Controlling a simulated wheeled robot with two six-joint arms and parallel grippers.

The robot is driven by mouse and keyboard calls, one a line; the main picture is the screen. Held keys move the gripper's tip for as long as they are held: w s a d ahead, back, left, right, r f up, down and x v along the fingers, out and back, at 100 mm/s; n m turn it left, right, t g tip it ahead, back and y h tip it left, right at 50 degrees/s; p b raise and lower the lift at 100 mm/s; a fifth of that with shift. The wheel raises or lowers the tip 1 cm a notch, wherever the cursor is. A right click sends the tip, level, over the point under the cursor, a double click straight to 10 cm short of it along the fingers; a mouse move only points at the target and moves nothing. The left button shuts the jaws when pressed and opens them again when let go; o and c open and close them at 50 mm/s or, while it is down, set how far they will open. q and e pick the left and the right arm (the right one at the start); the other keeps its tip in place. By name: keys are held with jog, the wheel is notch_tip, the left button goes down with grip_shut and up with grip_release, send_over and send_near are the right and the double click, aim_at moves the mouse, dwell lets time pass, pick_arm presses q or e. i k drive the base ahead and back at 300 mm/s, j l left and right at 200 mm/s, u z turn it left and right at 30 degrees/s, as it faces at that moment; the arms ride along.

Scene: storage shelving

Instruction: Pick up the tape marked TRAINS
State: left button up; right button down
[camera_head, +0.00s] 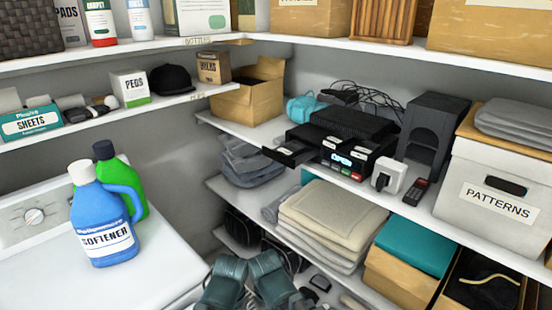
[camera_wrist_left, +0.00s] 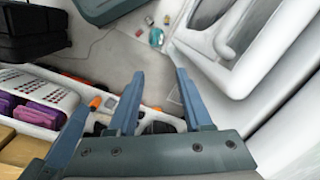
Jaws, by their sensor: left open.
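No tape with a readable TRAINS label shows in either view. In the head view, a flat black piece (camera_head: 289,151) sticks out to the left from a stack of black electronic units (camera_head: 345,140) on the middle shelf; I cannot tell whether it is a tape or a tray. A small lit display reading OPEN shows on the stack's front. My left gripper (camera_wrist_left: 158,78) is open and empty in the left wrist view, its blue fingers over the floor area. Blue-grey parts of my arms show at the bottom of the head view, below the shelves. My right gripper's fingers do not show.
Beside the stack are a white device (camera_head: 388,174), a remote (camera_head: 415,191), a dark tower (camera_head: 436,133) and a PATTERNS box (camera_head: 492,232). Cables lie behind. Folded towels (camera_head: 332,222) sit below. A softener bottle (camera_head: 103,222) stands left on a white appliance.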

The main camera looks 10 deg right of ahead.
aim_at(292, 150)
jog(key=k, duration=0.65)
jog(key=z, duration=0.9)
jog(key=j+z, duration=0.1)
jog(key=z, duration=0.25)
jog(key=j+z, duration=0.15)
jog(key=z, duration=0.2)
jog(key=i+j, duration=0.1)
jog(key=j, duration=0.55)
